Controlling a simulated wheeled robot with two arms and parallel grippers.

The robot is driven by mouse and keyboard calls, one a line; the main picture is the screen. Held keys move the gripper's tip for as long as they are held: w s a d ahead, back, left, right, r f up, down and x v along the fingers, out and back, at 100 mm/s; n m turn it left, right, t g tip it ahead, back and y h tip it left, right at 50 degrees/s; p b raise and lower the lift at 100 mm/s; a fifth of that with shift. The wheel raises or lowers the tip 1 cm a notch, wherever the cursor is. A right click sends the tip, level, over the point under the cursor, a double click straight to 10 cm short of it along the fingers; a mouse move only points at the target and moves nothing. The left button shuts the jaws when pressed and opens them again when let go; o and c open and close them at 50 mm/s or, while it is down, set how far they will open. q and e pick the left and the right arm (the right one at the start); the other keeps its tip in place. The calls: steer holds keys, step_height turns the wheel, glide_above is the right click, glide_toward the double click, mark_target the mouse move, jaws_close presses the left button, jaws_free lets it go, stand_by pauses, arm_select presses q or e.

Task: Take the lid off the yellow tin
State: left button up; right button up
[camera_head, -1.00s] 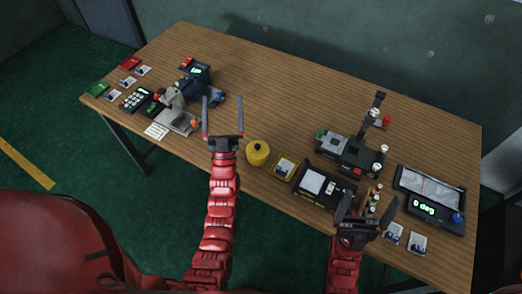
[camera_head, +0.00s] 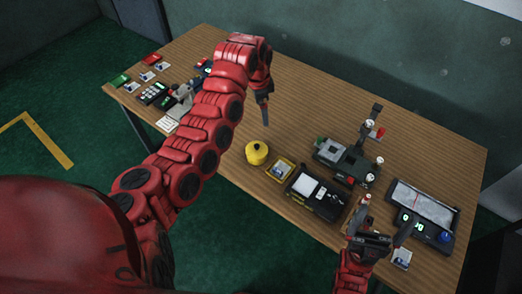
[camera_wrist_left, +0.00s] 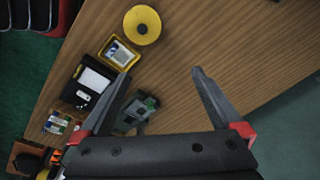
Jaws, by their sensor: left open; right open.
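The yellow tin (camera_head: 257,154) stands upright near the front edge of the table, left of the middle. Its round top with a small central knob shows in the left wrist view (camera_wrist_left: 142,25), and the lid appears to be on. My left gripper (camera_head: 265,112) points down above the table, beyond the tin and apart from it. In the left wrist view its open, empty fingers (camera_wrist_left: 161,75) have the tin above and left of them. My right gripper (camera_head: 385,214) is open near the front right of the table, well right of the tin.
A small yellow-edged tray (camera_head: 279,169) sits right beside the tin, then a black device with a white panel (camera_head: 305,185). A dark machine with posts (camera_head: 345,157) and a display tray (camera_head: 422,205) stand further right. Bare wood lies behind the tin.

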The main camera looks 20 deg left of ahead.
arm_select(q)
steer(key=s+r+g, duration=0.1)
steer(key=s, duration=0.2)
steer(key=b, duration=0.3)
glide_above(257, 145)
steer(key=shift+m+y, duration=0.3)
step_height(257, 145, down, 10)
steer(key=shift+s+r, duration=0.1)
step_height(257, 145, down, 2)
steer(key=shift+f+p, duration=0.15)
steer(key=shift+p, duration=0.25)
steer(key=shift+f+p, duration=0.3)
steer(key=shift+p, duration=0.15)
step_height(257, 145, down, 3)
steer(key=shift+a+f+p, duration=0.1)
steer(key=shift+p, duration=0.6)
steer(key=shift+f, duration=0.7)
